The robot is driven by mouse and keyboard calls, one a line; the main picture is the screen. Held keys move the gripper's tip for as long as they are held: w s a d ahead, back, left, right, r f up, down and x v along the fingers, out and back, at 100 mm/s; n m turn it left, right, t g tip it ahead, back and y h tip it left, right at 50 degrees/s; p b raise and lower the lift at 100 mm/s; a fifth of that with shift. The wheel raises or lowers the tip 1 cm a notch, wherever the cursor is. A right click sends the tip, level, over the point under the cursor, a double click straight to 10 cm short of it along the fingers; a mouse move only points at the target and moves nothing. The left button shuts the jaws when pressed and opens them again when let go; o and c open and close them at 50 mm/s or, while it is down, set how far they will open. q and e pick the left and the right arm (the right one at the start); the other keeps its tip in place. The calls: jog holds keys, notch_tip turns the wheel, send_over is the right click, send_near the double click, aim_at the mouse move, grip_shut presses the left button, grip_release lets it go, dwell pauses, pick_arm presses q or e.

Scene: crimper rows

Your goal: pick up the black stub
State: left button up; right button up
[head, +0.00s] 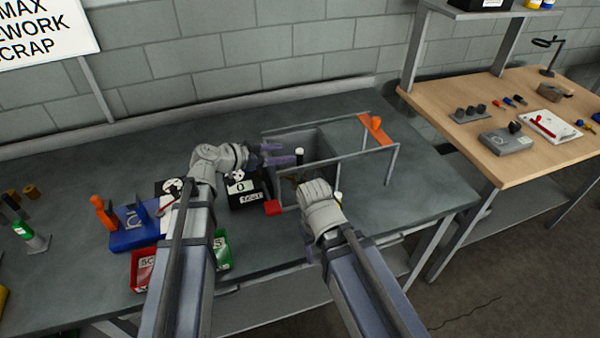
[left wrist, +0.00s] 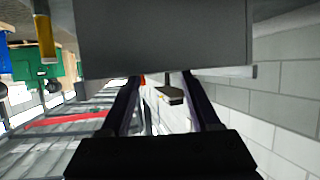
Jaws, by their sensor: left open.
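A small upright black piece with a pale top, which looks like the black stub (head: 299,159), shows in the head view at the left side of the grey open-topped bin (head: 322,143). My left gripper (head: 287,154) is open, with its purple fingers pointing right, just left of the stub. I cannot tell whether they touch it. In the left wrist view the two dark fingers (left wrist: 166,100) stand apart, and a small dark piece shows between them, too unclear to name. My right gripper (head: 309,245) hangs at the front, mostly hidden by its own wrist.
The bench's right end (head: 425,195) is clear.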

pick_arm(q)
jog(key=b+x, duration=0.1)
jog(key=x, duration=0.4)
jog(key=shift+s+d+b, duration=0.1)
jog(key=shift+s+b, duration=0.05)
jog(key=shift+b, duration=0.25)
jog(key=shift+c, duration=0.3)
grip_shut()
dwell(0.6)
